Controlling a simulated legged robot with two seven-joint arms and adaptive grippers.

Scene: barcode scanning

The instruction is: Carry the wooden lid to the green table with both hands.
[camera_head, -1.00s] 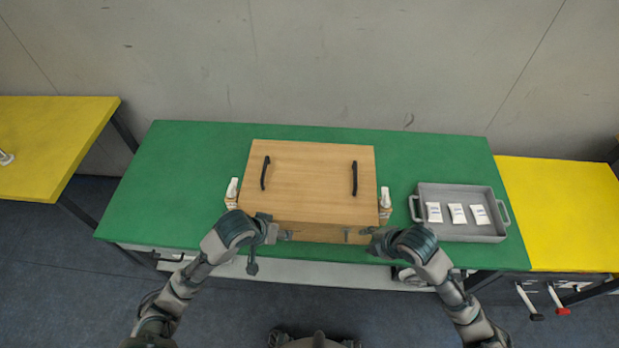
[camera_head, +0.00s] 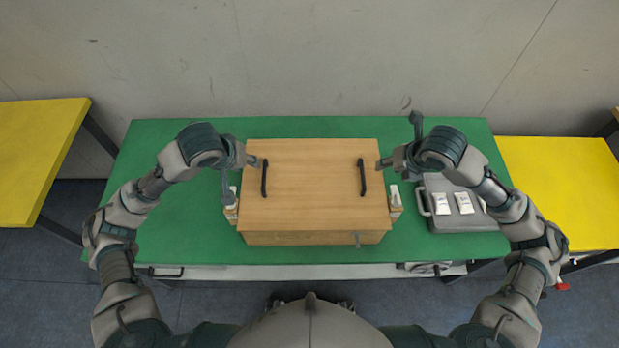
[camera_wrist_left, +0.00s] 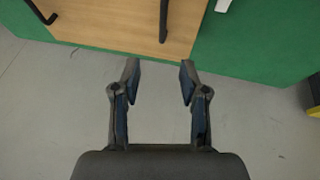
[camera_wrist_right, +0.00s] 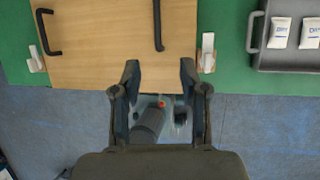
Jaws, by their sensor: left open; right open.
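The wooden lid (camera_head: 313,185) lies flat on a wooden box (camera_head: 300,239) on the green table (camera_head: 200,250). It has a dark left handle (camera_head: 264,178) and a dark right handle (camera_head: 362,177). My left gripper (camera_head: 254,160) is open by the lid's left edge, close to the far end of the left handle. My right gripper (camera_head: 382,164) is open just right of the right handle. Neither holds anything. The left wrist view shows open jaws (camera_wrist_left: 158,80) beside the lid (camera_wrist_left: 110,20). The right wrist view shows open jaws (camera_wrist_right: 160,82) over the lid's edge (camera_wrist_right: 110,55).
A grey tray (camera_head: 460,222) with several white packets stands right of the box, partly under my right arm. Yellow tables flank the left (camera_head: 40,160) and right (camera_head: 565,190). A wall stands behind.

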